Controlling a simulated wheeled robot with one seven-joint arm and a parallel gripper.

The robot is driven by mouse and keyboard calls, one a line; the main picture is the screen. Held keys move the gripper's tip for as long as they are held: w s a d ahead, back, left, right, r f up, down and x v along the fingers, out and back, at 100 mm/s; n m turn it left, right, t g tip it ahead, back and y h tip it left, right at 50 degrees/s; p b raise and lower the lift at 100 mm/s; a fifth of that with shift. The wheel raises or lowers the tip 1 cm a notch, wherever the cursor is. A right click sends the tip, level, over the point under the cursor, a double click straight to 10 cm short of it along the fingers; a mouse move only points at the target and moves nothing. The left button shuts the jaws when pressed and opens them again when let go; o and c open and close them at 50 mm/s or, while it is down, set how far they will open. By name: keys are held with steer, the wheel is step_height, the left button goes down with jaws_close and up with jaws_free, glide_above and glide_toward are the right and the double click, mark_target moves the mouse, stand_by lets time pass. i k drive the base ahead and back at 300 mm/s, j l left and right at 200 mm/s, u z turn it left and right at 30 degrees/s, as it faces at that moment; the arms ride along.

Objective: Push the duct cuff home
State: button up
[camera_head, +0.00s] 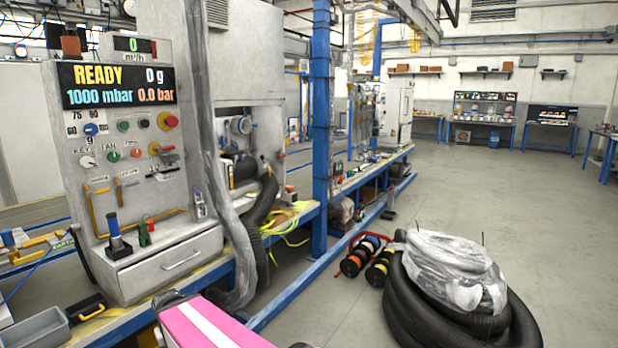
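A black corrugated duct (265,201) hangs in the recess to the right of the control cabinet. Its upper end goes in among dark fittings (240,166), where a cuff is too small and shaded to make out. I cannot tell whether it is seated or apart from its port. A grey, wrinkled, film-like duct (206,110) runs down in front of the recess and curves below the bench edge. My gripper is not in view.
The control cabinet (150,185) has a display reading READY, 0 g, 1000 mbar and 0.0 bar. A blue post (321,130) stands right of the recess. Yellow-green hoses (285,222) lie on the bench. Coiled black hose (408,300) and cable reels (358,259) lie on the floor. Floor at right is clear.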

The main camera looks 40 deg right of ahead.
mark_target(269, 179)
steer(key=z, duration=1.15)
